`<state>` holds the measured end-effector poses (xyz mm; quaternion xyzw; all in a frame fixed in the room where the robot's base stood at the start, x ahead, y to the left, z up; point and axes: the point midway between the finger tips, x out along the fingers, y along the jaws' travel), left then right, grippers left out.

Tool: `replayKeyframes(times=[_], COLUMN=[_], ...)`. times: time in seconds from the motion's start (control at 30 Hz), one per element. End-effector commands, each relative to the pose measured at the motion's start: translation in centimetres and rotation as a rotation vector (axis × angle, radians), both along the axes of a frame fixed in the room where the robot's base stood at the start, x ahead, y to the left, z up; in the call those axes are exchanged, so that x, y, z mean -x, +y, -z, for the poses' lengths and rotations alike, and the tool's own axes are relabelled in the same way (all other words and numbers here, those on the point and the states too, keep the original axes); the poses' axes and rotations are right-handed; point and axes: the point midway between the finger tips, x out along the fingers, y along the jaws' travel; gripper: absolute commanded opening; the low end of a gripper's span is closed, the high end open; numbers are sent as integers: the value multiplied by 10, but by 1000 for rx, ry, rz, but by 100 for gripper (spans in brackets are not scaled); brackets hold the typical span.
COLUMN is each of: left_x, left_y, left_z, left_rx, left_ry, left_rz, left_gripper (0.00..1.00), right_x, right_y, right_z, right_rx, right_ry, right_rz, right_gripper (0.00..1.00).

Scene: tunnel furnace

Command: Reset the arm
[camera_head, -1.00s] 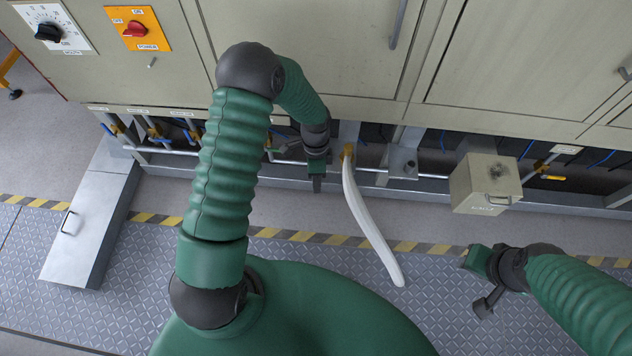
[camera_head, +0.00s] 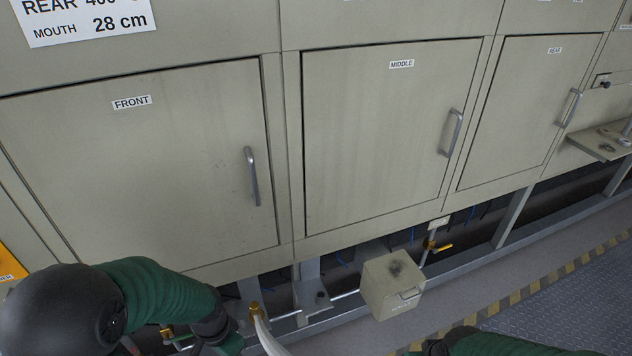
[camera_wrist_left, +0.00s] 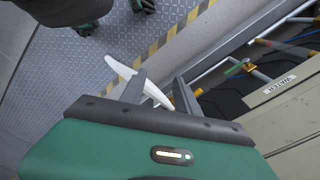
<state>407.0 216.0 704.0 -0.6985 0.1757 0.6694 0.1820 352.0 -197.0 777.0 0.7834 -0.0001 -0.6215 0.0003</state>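My left arm (camera_head: 150,290) comes in at the lower left of the head view, bent down in front of the front door of the furnace. Its gripper shows best in the left wrist view (camera_wrist_left: 160,84), where the two fingers stand apart. A white curved hose (camera_wrist_left: 135,80) shows behind and between the fingers; I see no grip on it. The hose's upper end (camera_head: 266,335) also shows at the bottom of the head view, beside my left wrist. My right arm (camera_head: 490,343) shows only at the bottom edge of the head view, its fingers not clear.
The furnace's front door (camera_head: 150,170), middle door (camera_head: 385,140) and rear door (camera_head: 525,110) are shut. A small beige box (camera_head: 392,285) juts out below the middle door. Floor at the lower right (camera_head: 560,310) is clear.

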Motion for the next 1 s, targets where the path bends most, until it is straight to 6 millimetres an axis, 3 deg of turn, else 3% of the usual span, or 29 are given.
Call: replayKeyframes(times=[0.1,0.33,0.4,0.73,0.83,1.0], left_x=[19,58,56,55,55,55], left_y=[-8,-20,-19,-18,-18,-18], left_z=[-36,-78,-114,-215,-229,-226], left_rx=[5,75,70,68,68,68], left_ry=[-77,-193,-185,-183,-183,-183], left_rz=[-190,-520,-513,-509,-509,-508], left_gripper=[38,38,38,38,38,38], right_x=[0,0,0,0,0,0], right_y=[0,0,0,0,0,0], right_z=[0,-3,-41,-143,-157,-154], right_rx=[0,0,0,0,0,0], right_ry=[0,0,1,0,0,0], right_rz=[0,0,0,0,0,0], right_gripper=[36,36,36,36,36,36])
